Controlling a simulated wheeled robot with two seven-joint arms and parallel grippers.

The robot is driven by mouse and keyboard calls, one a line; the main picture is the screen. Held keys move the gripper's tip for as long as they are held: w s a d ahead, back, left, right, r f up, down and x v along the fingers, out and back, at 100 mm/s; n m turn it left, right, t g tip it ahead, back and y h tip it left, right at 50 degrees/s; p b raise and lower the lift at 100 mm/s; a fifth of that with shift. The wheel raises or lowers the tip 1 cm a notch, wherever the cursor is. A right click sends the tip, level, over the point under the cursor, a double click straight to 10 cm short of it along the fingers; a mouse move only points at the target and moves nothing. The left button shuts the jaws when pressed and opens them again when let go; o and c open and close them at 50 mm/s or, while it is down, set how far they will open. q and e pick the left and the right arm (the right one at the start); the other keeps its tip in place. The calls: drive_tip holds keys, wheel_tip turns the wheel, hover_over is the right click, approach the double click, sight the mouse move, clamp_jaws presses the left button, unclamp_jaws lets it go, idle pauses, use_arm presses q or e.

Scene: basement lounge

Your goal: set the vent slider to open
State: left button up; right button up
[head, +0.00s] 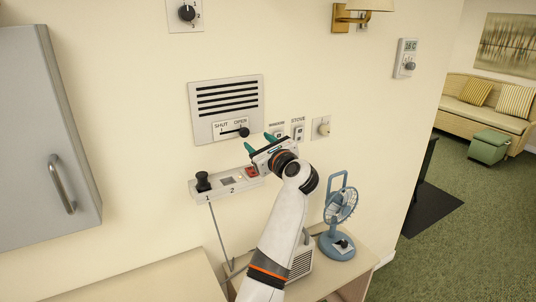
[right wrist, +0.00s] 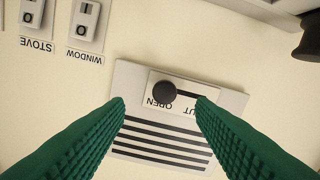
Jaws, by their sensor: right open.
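The vent (head: 228,93) is a pale wall panel with dark slats and a slider plate below them, marked SHUT at left and OPEN at right. Its black slider knob (head: 244,132) stands at the OPEN end of the slot. The right wrist view shows the vent upside down, with the knob (right wrist: 164,92) beside the word OPEN; a finger partly covers SHUT. My right gripper (head: 259,142) is open and empty, with its green fingers just below and right of the knob in the head view. I cannot see it touching the knob. My left gripper is not in view.
STOVE (right wrist: 32,12) and WINDOW (right wrist: 84,18) switches sit right of the vent. A grey cabinet (head: 45,130) is at left; a blue fan (head: 340,215) stands on the table below.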

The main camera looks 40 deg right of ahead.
drive_tip(key=v, duration=0.4)
drive_tip(key=shift+s+b, duration=0.35)
drive_tip(key=shift+b, duration=0.05)
drive_tip(key=shift+f, duration=0.1)
